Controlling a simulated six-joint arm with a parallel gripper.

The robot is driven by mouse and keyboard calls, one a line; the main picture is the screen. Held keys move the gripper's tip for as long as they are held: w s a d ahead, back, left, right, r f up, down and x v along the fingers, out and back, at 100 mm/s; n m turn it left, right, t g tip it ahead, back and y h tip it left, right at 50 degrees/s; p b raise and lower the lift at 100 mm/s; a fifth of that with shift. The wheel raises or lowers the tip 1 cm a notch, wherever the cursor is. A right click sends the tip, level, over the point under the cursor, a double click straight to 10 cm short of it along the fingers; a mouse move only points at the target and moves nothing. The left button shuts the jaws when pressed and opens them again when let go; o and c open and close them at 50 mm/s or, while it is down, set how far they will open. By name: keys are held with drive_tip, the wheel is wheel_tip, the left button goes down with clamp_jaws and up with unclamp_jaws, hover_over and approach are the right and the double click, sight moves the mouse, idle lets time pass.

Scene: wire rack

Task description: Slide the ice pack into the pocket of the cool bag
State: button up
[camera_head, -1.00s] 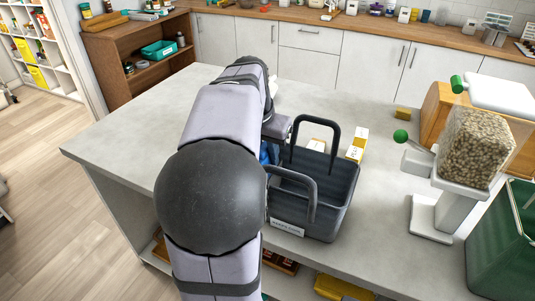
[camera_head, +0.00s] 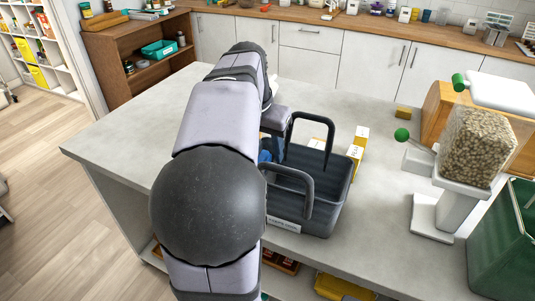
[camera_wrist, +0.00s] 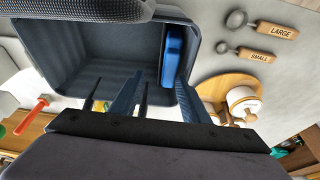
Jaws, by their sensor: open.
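The cool bag (camera_head: 330,205) is a dark grey, open-topped basket with two raised handles and a white label, upright on the grey counter. In the wrist view its hollow inside (camera_wrist: 95,60) fills the upper left. The blue ice pack (camera_wrist: 173,50) stands on edge against the bag's right inner wall in that view; its lower part is partly covered by a finger. In the head view my arm hides most of the gripper.
A dispenser of beans (camera_head: 475,145) and a green container (camera_head: 510,240) stand to the right. Measuring spoons (camera_wrist: 270,30) and a round wooden board (camera_wrist: 225,90) lie beside the bag. The counter's far left is clear.

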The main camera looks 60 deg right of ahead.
drive_tip(key=v, duration=0.4)
drive_tip(key=shift+r, duration=0.25)
idle(0.3)
drive_tip(key=w+a+f+n+y+p, duration=0.1)
drive_tip(key=w+a+f+n, duration=0.2)
drive_tip(key=w+a, duration=0.25)
drive_tip(key=w+a+f+n+t+y+p, duration=0.1)
drive_tip(key=w+a+f+n, duration=0.25)
drive_tip(key=a, duration=0.35)
drive_tip(key=w+a+f+n+y+p, duration=0.1)
drive_tip(key=w+a+f+n, duration=0.1)
drive_tip(key=w+a, duration=0.4)
drive_tip(key=s+a+f+n+p, duration=0.1)
drive_tip(key=s+a+f+n, duration=0.1)
drive_tip(key=a, duration=0.4)
drive_tip(key=s+a+f+n+p, duration=0.1)
drive_tip(key=s+a+f+n, duration=0.1)
drive_tip(key=a+f+n, duration=0.2)
drive_tip(key=s+a+f+n+g+p, duration=0.1)
drive_tip(key=s+a+f+n, duration=0.1)
drive_tip(key=a, duration=0.7)
drive_tip(key=shift+s+f+n, duration=0.35)
drive_tip(key=shift+f+n, duration=0.4)
drive_tip(key=shift+f, duration=0.2)
